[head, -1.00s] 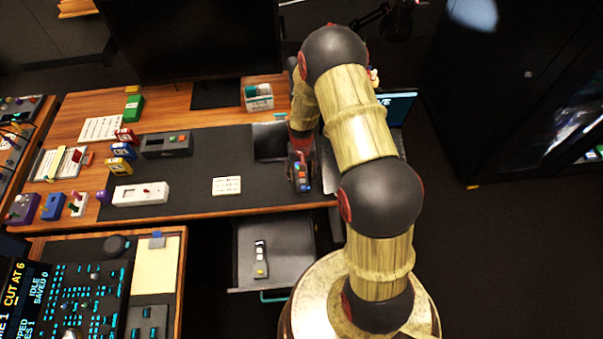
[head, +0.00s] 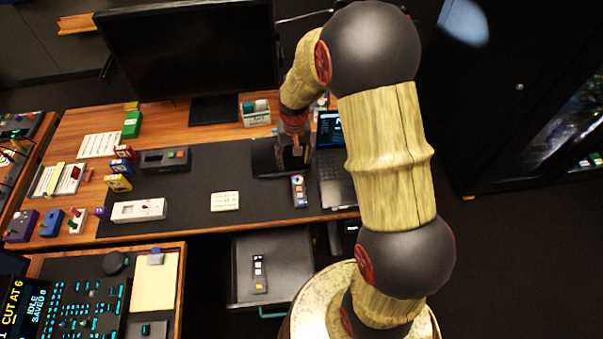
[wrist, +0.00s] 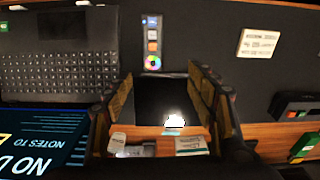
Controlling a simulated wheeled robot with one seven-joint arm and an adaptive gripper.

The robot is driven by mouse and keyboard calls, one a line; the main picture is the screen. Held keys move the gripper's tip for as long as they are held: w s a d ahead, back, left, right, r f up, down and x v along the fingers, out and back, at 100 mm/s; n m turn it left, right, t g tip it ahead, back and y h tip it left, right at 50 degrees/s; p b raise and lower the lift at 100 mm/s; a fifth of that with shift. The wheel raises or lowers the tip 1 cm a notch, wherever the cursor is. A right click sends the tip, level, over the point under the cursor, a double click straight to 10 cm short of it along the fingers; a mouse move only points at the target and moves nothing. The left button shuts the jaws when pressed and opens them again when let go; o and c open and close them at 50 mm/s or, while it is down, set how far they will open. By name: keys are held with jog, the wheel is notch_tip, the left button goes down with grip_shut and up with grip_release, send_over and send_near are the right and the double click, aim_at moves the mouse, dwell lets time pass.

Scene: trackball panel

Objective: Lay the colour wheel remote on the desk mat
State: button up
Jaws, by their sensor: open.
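The colour wheel remote (head: 299,190) lies on the desk mat (head: 262,203), near the mat's right end and front edge. Its round colour wheel and coloured buttons face up. In the wrist view the remote (wrist: 153,45) lies on the dark mat (wrist: 205,45), beyond my fingertips and apart from them. My gripper (head: 294,152) is open and empty, behind the remote in the head view. Its two spread fingers also show in the wrist view (wrist: 160,88), over a dark glossy panel (wrist: 160,103).
A laptop (head: 335,170) stands close to the right of the remote. A white card (head: 225,201) lies to its left on the mat. An open drawer (head: 290,262) below holds another remote (head: 259,273). A monitor (head: 190,50) stands behind. The mat between card and remote is clear.

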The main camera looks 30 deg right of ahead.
jog(key=s+a+r+n+t, duration=0.1)
jog(key=s+a+r, duration=0.1)
jog(key=r, duration=0.5)
jog(key=s+a+r+t, duration=0.1)
jog(key=s+a+r, duration=0.1)
jog(key=r, duration=0.5)
jog(key=s+a+r+n+t, duration=0.1)
jog(key=s+a+r, duration=0.2)
jog(key=s+r, duration=0.4)
jog(key=s+a+r+n+t, duration=0.1)
jog(key=s+a+r+n, duration=0.1)
jog(key=s+r, duration=0.5)
jog(key=s+a, duration=0.1)
jog(key=s, duration=0.4)
jog(key=shift+s+a+r+t, duration=0.15)
jog(key=shift+s+a+t, duration=0.15)
jog(key=shift+t, duration=0.1)
